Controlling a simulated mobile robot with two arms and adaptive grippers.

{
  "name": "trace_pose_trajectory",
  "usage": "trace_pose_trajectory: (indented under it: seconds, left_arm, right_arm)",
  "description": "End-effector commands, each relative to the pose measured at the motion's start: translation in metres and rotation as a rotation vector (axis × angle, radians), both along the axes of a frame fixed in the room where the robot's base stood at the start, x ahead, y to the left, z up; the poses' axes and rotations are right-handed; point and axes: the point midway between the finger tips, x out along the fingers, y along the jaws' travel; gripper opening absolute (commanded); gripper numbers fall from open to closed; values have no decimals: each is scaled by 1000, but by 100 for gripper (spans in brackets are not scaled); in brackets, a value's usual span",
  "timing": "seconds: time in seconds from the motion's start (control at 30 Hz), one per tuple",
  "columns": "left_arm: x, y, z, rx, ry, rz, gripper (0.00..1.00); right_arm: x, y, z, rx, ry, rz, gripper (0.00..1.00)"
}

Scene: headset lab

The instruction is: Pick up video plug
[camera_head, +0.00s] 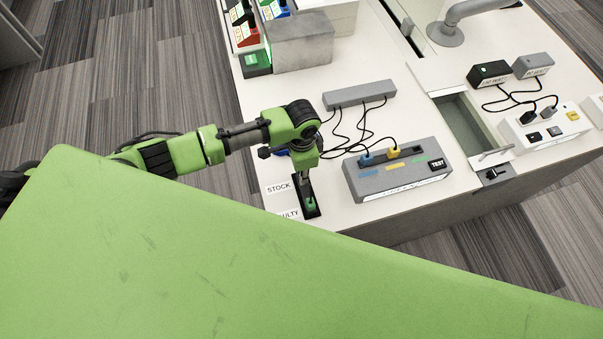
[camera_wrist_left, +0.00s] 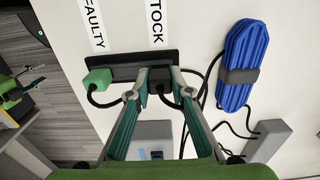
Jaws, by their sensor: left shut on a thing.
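My left gripper (camera_wrist_left: 160,82) is shut on a black plug (camera_wrist_left: 159,75) at the STOCK end of a small black tray (camera_wrist_left: 128,70). A dark cable runs from this plug. A green plug (camera_wrist_left: 98,80) with its own black cable sits at the FAULTY end of the same tray. No marking shows which one is the video plug. In the head view, my left gripper (camera_head: 305,182) points down over the tray (camera_head: 317,212), and the green plug (camera_head: 311,203) shows below it. The black plug is hidden there. My right gripper is not in view.
A grey TEST box (camera_head: 385,192) holds blue and yellow plugs, with cables to a grey strip (camera_head: 358,94). A blue ribbed object (camera_wrist_left: 246,62) lies near the tray. An open drawer (camera_head: 468,125) and a white panel (camera_head: 553,138) are at right. Grey bins (camera_head: 300,40) stand behind.

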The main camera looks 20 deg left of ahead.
Motion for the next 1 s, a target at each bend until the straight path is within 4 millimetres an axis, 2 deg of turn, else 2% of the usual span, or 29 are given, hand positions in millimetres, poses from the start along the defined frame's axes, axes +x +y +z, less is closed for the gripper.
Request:
trace_pose_trajectory:
  seconds: [0.13,0.4,0.53,0.7,0.87,1.0]
  left_arm:
    - [0,-2,20,-2,-5,-2,6]
    - [-34,-39,78,-5,-6,-4,6]
    - [-59,-64,91,-6,-3,-5,6]
    - [-81,-86,106,-2,-2,-3,6]
    - [-92,-98,115,-2,-1,1,6]
    - [-96,-101,120,1,-1,2,6]
  right_arm:
    - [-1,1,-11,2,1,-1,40]
    - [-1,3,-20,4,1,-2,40]
    - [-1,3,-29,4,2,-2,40]
    - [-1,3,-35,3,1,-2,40]
    - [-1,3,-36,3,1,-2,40]
    - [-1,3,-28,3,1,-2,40]
